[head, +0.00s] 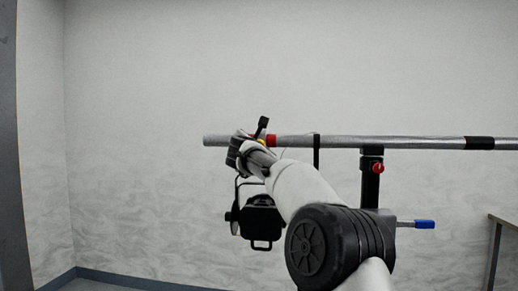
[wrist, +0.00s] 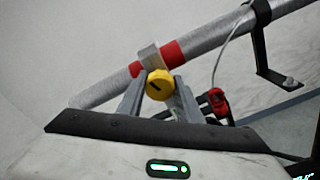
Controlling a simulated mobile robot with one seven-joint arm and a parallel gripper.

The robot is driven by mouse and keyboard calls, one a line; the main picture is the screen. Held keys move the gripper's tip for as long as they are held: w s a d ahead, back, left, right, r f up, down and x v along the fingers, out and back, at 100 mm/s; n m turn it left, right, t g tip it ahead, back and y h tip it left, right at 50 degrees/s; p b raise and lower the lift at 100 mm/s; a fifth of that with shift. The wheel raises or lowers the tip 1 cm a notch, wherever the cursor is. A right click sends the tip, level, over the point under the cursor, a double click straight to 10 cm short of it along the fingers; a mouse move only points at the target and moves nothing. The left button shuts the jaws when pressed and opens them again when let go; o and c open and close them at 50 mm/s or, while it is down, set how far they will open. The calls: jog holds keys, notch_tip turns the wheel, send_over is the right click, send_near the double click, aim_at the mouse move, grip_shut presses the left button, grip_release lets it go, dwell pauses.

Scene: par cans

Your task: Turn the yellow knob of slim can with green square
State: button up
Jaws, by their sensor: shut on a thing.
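The yellow knob (wrist: 158,85) shows in the wrist view just below a silver pipe, with a dark slot mark on its face. My gripper (wrist: 158,93) is shut on it, one grey finger on each side. In the head view only a bit of yellow (head: 262,142) shows beside my gripper (head: 248,143), at the pipe's left part. A black lamp can (head: 262,217) hangs below my gripper there, partly behind my arm. I see no green square on it in either view.
The silver pipe (head: 420,143) runs across, with red and black bands. A second fixture hangs to the right on a black clamp (head: 370,162) with a red knob (head: 378,168); a blue-ended handle (head: 424,224) sticks out there. A table edge (head: 502,220) is at far right.

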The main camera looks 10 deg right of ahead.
jog(key=shift+m, duration=0.6)
jog(key=o, duration=1)
jog(key=shift+o, duration=0.2)
jog(key=shift+s+a+r, duration=0.1)
jog(key=shift+s+a, duration=0.1)
jog(key=shift+s, duration=0.25)
jog(key=v, duration=1.6)
jog(key=shift+s, duration=0.25)
jog(key=shift+a, duration=0.1)
